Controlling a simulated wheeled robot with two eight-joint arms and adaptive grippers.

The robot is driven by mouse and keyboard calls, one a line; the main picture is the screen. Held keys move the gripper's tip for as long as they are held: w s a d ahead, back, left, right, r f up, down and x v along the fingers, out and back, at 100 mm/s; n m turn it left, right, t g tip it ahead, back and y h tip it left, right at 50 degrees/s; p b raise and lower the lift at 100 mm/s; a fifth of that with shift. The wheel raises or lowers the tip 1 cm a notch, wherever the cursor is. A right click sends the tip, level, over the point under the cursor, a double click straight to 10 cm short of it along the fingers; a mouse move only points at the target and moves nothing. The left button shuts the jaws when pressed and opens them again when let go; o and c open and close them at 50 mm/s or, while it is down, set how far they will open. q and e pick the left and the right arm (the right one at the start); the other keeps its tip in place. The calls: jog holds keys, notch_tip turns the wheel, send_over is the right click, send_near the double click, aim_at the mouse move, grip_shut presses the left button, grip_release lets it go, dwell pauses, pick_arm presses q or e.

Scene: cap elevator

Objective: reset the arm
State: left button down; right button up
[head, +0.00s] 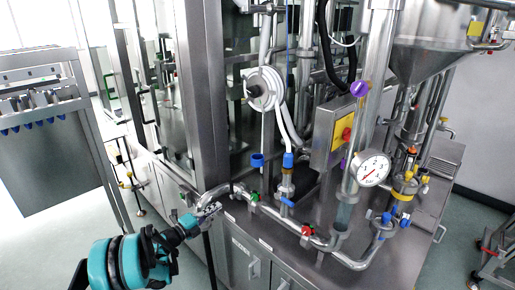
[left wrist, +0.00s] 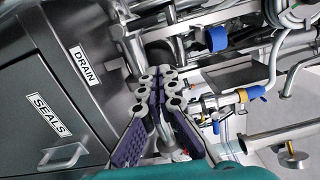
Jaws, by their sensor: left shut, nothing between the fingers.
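My left arm comes in from the lower left in the head view, with a teal and black wrist. My left gripper (head: 210,210) is beside the front corner of the steel machine (head: 205,95), near the bent pipe along its front edge. In the left wrist view, the left gripper (left wrist: 158,75) has its fingers together with nothing between them. Its fingertips are close to steel pipework; I cannot tell if they touch. My right gripper is not in view.
Steel pipes with a green valve (head: 254,197) and a red valve (head: 306,231) run along the cabinet top. A pressure gauge (head: 371,168) and a yellow switch box (head: 340,133) stand further right. A steel rack (head: 50,125) stands left. Cabinet drawers show a DRAIN label (left wrist: 88,67).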

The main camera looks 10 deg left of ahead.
pick_arm(q)
jog(key=s+a+r+n+t+y, duration=0.25)
jog(key=r+n+y, duration=0.45)
jog(key=r, duration=0.5)
jog(key=s+a+r+n+t+y, duration=0.1)
jog(key=s+r+n+y, duration=0.4)
jog(key=r+n, duration=0.6)
jog(key=s+d+f+n+g, duration=0.2)
jog(key=s+f, duration=0.4)
jog(key=s, duration=0.5)
jog(key=s+d+f+n+g+h, duration=0.1)
jog(key=s+d+f+n+g, duration=0.2)
jog(key=s, duration=0.8)
jog(key=s+d+f+n+g, duration=0.2)
jog(key=s+d+f+g, duration=0.4)
jog(key=s+f, duration=0.3)
jog(key=shift+s+d+n+h, duration=0.4)
jog(key=shift+s+d, duration=0.1)
jog(key=shift+s, duration=0.45)
jog(key=shift+g, duration=0.25)
